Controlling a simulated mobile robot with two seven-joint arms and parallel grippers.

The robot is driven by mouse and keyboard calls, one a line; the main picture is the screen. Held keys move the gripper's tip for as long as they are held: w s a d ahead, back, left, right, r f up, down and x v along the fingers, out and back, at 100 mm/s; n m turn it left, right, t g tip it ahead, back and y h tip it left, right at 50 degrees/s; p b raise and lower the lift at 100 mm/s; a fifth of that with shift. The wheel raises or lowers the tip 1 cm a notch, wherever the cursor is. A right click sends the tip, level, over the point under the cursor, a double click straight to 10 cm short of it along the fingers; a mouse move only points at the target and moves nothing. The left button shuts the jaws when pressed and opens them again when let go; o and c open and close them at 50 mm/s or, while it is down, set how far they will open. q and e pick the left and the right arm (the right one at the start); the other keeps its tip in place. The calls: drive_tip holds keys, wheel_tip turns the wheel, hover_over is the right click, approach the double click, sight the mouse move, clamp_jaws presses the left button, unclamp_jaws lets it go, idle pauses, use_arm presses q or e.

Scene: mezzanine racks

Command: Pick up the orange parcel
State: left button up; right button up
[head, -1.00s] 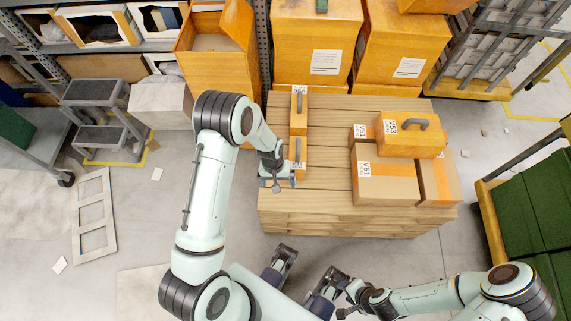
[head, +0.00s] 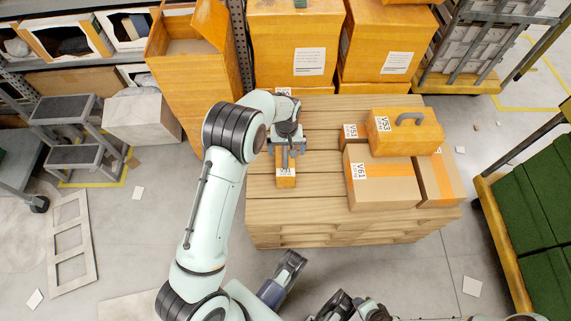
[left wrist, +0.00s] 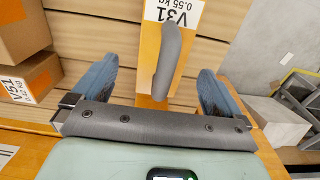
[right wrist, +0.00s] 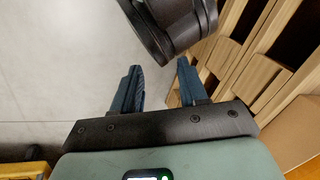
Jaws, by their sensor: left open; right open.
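An orange parcel labelled V31 (head: 286,182) lies on the left part of the wooden pallet, partly hidden under my left gripper (head: 287,151). In the left wrist view the V31 parcel (left wrist: 152,48) has a dark grey handle (left wrist: 169,62) standing between my left gripper's two blue fingers. Those fingers are open, one on each side of the handle and apart from it. Another orange parcel, V53 (head: 392,137), has a grey handle and lies on top of cardboard boxes. My right gripper (right wrist: 159,66) is open and empty, away from the pallet.
The pallet (head: 320,214) also bears brown boxes, including V61 (head: 385,188) and V51 (head: 349,131). Tall orange boxes (head: 290,50) stand behind it. A grey step stool (head: 72,155) is at the left and a cart with green crates (head: 525,205) at the right.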

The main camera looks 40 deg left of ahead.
use_arm(q)
drive_tip(key=f, duration=0.1)
drive_tip(key=f+b, duration=0.1)
drive_tip(key=f, duration=0.3)
drive_tip(key=shift+s+a+f, duration=0.1)
drive_tip(key=shift+s, duration=0.15)
clamp_jaws()
use_arm(e)
drive_tip(key=shift+w+d+f+t, duration=0.15)
drive_tip(key=shift+w+d+f, duration=0.2)
drive_tip(key=shift+w, duration=0.25)
drive_tip(key=shift+w+d+f+t, duration=0.15)
drive_tip(key=shift+w+d+f, duration=0.05)
drive_tip(key=shift+w+f, duration=0.3)
